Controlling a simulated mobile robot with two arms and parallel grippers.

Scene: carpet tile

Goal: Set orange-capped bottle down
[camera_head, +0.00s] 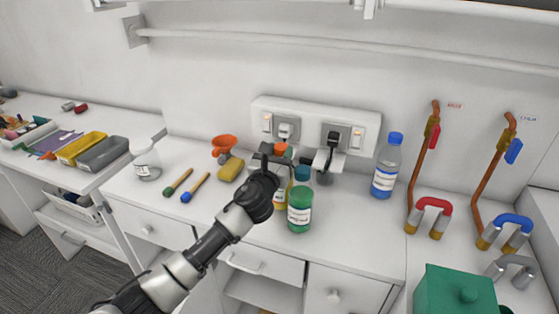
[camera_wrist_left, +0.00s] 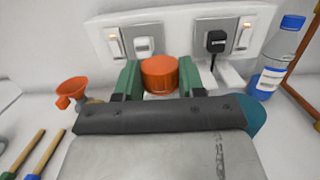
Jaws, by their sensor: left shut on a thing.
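The orange-capped bottle shows its orange cap (camera_wrist_left: 160,73) between the green fingers of my left gripper (camera_wrist_left: 158,84) in the left wrist view. The gripper is shut on it. In the head view, my left gripper (camera_head: 279,157) is over the counter near the wall sockets, and the bottle's yellowish body (camera_head: 280,200) shows partly below it. My arm and a green bottle hide much of the body. I cannot tell whether its base touches the counter. My right gripper is not in view.
A green bottle (camera_head: 300,213) stands close in front and to the right. A blue-capped bottle (camera_head: 387,167) stands further right. An orange funnel (camera_head: 224,146), a yellow sponge (camera_head: 231,168) and two brushes lie left. The counter (camera_head: 350,240) is bare right of the green bottle.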

